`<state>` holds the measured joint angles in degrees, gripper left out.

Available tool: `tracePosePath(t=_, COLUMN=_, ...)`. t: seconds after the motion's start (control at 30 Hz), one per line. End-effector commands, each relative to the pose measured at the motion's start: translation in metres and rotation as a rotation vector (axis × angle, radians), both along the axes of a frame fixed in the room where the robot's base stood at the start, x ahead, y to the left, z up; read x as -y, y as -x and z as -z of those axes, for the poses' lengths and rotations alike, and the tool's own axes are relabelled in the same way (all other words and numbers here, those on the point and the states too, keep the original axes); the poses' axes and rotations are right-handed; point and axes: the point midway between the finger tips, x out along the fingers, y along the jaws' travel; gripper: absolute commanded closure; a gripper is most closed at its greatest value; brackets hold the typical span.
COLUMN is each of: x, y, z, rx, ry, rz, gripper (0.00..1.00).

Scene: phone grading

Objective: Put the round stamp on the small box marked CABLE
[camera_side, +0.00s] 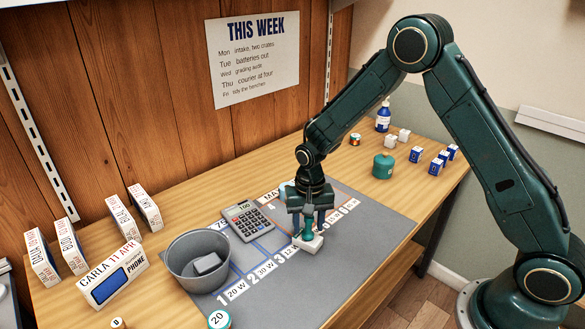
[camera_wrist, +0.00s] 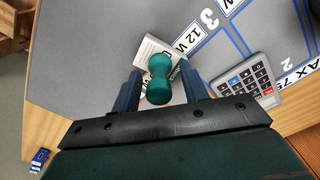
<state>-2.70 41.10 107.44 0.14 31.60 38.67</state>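The green round stamp (camera_side: 308,233) stands upright on a small white box (camera_side: 312,245) on the grey mat in the side view. In the wrist view the stamp (camera_wrist: 159,78) shows between my fingers, with the white box (camera_wrist: 150,50) beneath it. The lettering on this box is mostly covered, so I cannot read whether it says CABLE. My gripper (camera_side: 308,222) points down over the stamp. Its fingers (camera_wrist: 160,82) are apart on both sides of the stamp, with a visible gap at each side.
A calculator (camera_side: 247,221) lies on the grey mat (camera_side: 370,225) close by. Phone boxes (camera_side: 112,285) are farther left. A green jar (camera_side: 383,166) and small white and blue boxes stand at the back right.

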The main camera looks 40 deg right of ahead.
Motion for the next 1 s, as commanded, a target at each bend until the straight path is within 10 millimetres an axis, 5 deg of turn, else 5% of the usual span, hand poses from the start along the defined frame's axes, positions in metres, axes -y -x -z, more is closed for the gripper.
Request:
tracePosePath(t=0.47, x=0.0, y=-0.001, z=-0.018, rx=0.004, ry=0.0, rz=0.0, gripper=0.56)
tracePosePath(t=1.0, x=0.0, y=-0.001, z=-0.1, rx=0.005, ry=0.0, rz=0.0, gripper=0.56)
